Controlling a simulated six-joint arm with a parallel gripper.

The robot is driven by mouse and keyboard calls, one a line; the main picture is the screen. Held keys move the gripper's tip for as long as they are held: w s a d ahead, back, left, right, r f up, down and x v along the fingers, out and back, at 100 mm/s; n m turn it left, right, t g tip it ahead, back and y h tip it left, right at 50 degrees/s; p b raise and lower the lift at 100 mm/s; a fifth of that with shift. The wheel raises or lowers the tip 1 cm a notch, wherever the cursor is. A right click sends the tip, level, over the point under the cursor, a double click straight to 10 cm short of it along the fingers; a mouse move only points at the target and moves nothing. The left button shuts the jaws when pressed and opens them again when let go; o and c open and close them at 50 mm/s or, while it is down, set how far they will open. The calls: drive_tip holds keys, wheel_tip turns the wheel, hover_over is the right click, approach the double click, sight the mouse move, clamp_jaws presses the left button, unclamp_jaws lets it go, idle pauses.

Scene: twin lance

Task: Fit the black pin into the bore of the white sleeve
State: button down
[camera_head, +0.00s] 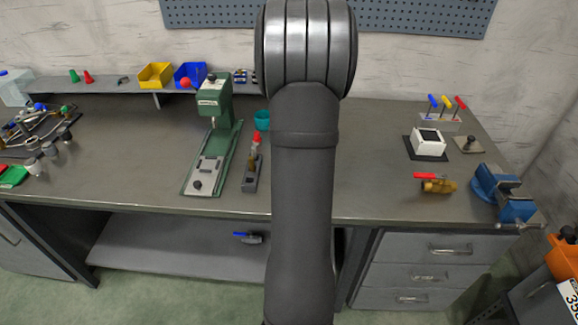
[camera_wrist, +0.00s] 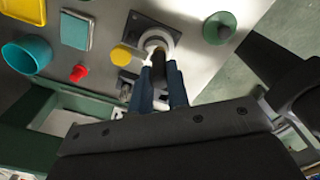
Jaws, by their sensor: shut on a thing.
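In the wrist view my gripper (camera_wrist: 160,75) reaches up from the bottom, its two dark blue fingers close together. It is shut on the black pin (camera_wrist: 159,56), a dark piece showing between the fingertips. Just beyond the fingertips is the white sleeve (camera_wrist: 156,34), a pale ring on a dark base plate. The pin's end overlaps the ring's near side in the picture. I cannot tell whether it is in the bore or above it. In the head view my arm covers the middle of the bench, and the gripper, pin and sleeve are hidden.
Near the sleeve in the wrist view are a yellow round piece (camera_wrist: 121,55), a green round piece (camera_wrist: 219,28), a red knob (camera_wrist: 78,73) and a teal cup (camera_wrist: 25,62). In the head view a green press (camera_head: 212,130) stands left of my arm, a blue vise (camera_head: 505,195) far right.

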drive_tip(key=shift+s+a+f+n, duration=0.1)
drive_tip(key=shift+a+f+n, duration=0.3)
drive_tip(key=shift+f+n, duration=0.85)
drive_tip(key=shift+s+a+f+n, duration=0.1)
drive_tip(key=shift+a+f+n, duration=0.35)
drive_tip(key=shift+f+n, duration=0.75)
drive_tip(key=shift+s+a+f+n, duration=0.1)
drive_tip(key=shift+a+f+n, duration=0.3)
drive_tip(key=shift+f+n, duration=0.8)
drive_tip(key=shift+r+n, duration=0.2)
drive_tip(key=shift+n, duration=0.15)
drive_tip(key=c, duration=1.4)
unclamp_jaws()
drive_tip(key=shift+w, duration=0.1)
drive_tip(key=shift+r, duration=0.1)
wheel_tip(320, 180, up, 12)
drive_tip(key=shift+r, duration=0.1)
